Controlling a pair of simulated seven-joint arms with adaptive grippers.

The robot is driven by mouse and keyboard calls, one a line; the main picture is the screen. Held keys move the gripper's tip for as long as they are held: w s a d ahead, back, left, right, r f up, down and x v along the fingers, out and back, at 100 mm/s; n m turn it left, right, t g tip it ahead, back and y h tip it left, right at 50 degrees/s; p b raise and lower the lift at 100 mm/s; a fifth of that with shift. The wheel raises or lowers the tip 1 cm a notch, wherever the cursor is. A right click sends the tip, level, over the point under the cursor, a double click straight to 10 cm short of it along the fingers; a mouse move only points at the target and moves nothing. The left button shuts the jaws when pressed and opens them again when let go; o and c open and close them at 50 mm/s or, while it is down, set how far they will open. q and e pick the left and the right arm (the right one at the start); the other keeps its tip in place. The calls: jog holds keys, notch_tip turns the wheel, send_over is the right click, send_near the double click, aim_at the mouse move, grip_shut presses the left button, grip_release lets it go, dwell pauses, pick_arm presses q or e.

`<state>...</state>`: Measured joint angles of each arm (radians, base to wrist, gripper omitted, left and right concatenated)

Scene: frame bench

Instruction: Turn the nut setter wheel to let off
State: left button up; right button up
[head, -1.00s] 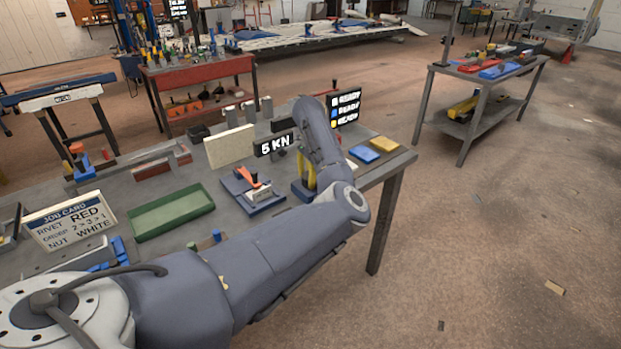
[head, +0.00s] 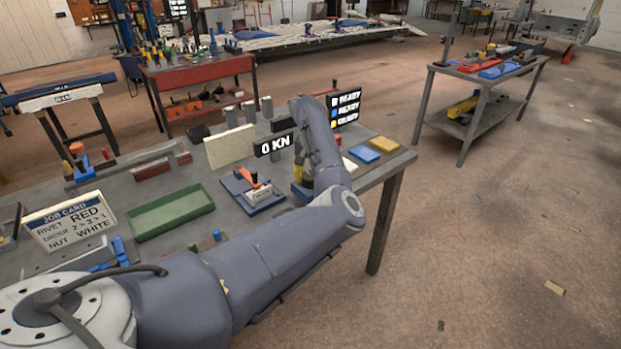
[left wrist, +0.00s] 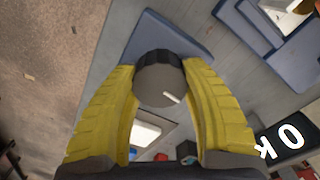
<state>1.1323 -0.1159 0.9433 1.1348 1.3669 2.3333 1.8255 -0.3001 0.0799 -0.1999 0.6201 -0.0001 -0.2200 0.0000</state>
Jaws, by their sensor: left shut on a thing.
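The nut setter wheel (left wrist: 158,82) is a dark grey round knob with a pale mark on its face, standing on a blue base (left wrist: 165,35). My left gripper (left wrist: 158,70) has its two yellow fingers shut on the wheel, one on each side. In the head view my arm hides the wheel, and only a little of the yellow fingers shows. The force display (head: 274,144) reads 0 KN; part of it also shows in the left wrist view (left wrist: 282,142). My right gripper is in neither view.
A blue fixture with an orange lever (head: 250,188) stands left of my gripper. The ready board (head: 345,106) stands behind; a blue pad (head: 364,153) and yellow pad (head: 384,144) lie right.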

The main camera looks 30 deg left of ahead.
aim_at(311, 175)
pick_arm(q)
jog(key=shift+n, duration=0.6)
jog(key=o, duration=1.3)
jog(key=shift+r, duration=0.1)
notch_tip(311, 175, up, 12)
dwell(0.3)
